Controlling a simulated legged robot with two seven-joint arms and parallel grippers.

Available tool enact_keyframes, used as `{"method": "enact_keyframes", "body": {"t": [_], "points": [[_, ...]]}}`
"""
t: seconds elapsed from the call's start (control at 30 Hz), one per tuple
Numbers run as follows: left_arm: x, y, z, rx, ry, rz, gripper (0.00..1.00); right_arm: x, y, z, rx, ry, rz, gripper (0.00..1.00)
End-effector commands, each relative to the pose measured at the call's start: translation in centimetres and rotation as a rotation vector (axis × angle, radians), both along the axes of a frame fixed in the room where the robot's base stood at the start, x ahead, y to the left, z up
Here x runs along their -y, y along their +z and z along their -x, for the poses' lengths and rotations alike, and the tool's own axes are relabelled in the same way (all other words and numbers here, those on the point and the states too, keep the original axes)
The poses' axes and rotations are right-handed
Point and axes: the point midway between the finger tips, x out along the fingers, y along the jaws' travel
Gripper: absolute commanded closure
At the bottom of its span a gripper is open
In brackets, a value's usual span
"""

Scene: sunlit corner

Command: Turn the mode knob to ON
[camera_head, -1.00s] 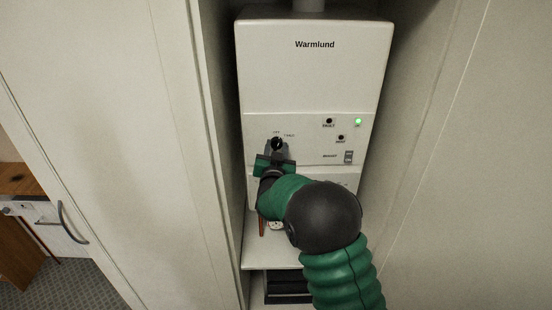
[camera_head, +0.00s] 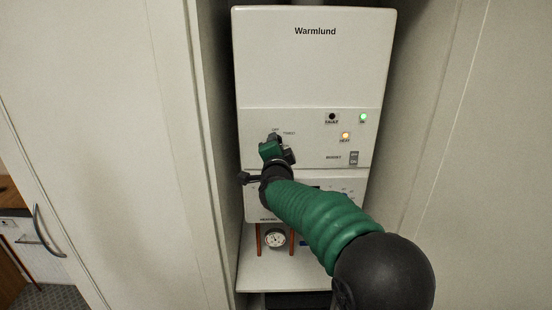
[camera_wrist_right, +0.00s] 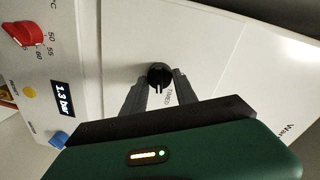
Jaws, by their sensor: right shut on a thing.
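The boiler (camera_head: 315,70) marked "Warmlund" stands in a cupboard. Its black mode knob (camera_wrist_right: 159,75) shows in the right wrist view between my fingertips, with the word TIMED beside it. My right gripper (camera_wrist_right: 158,85) is shut on the knob. In the head view my right gripper (camera_head: 273,142) covers most of the knob, just below the OFF and TIMED labels. I cannot tell for certain which label the knob points to. The green lamp (camera_head: 363,118) and the orange HEAT lamp (camera_head: 346,135) are lit; the FAULT lamp (camera_head: 332,117) is dark. My left gripper is out of view.
A red dial (camera_wrist_right: 25,32), a blue knob (camera_wrist_right: 59,139) and a display (camera_wrist_right: 63,98) reading 1.3 bar sit on the lower panel. A rocker switch (camera_head: 354,158) is at right. A gauge (camera_head: 275,239) and copper pipes hang below. Cupboard sides flank the boiler closely.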

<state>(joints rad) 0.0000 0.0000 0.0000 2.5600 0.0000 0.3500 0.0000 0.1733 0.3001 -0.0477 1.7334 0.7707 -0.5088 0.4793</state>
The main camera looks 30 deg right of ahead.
Motion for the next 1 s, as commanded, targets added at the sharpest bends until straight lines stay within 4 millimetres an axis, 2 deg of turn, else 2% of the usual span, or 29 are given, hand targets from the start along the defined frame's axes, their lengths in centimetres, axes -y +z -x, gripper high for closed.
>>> {"method": "enact_keyframes", "body": {"t": [0.03,0.5,1.0], "points": [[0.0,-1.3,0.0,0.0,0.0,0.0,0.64,-0.1,-0.8,0.0,0.02,0.003,-0.036,1.0],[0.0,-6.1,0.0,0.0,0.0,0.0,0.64,0.0,-0.8,0.0,0.245,0.002,-0.407,1.0],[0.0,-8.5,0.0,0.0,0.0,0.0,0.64,0.0,-0.5,0.0,0.383,0.003,-0.636,1.0]]}}
